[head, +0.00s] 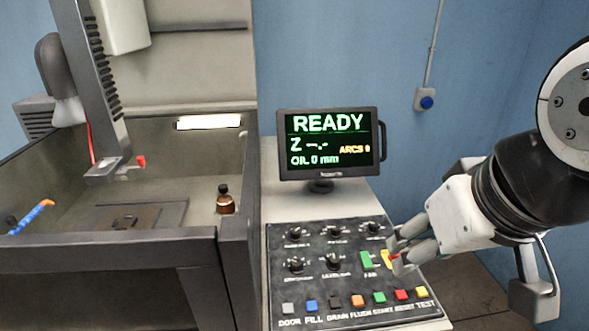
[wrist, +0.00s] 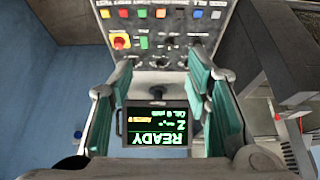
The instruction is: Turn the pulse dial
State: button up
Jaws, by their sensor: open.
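The control panel (head: 350,285) carries several black dials in two rows: upper left (head: 295,233), upper middle (head: 336,231), upper right (head: 373,228), lower left (head: 296,264) and lower middle (head: 333,260). Their small labels are too blurred to tell which is the pulse dial. My gripper (head: 398,254) is over the panel's right side, right of the dials, partly hiding the red-and-yellow stop button (wrist: 121,41). In the upside-down wrist view, my gripper (wrist: 160,72) has its green-padded fingers spread wide, with nothing held between them.
The monitor (head: 327,143) reading READY stands behind the panel. A green rocker switch (head: 366,261) sits beside my fingers. A row of coloured buttons (head: 358,300) lines the front.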

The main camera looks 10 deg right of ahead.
jog(key=n+g+b, duration=0.4)
jog(key=n+g, duration=0.1)
jog(key=n, duration=0.9)
send_over(336, 228)
notch_tip(336, 228, down, 15)
notch_tip(336, 228, down, 13)
jog(key=shift+f+p, duration=0.2)
jog(key=shift+p, duration=0.4)
jog(key=shift+m, duration=0.3)
grip_shut()
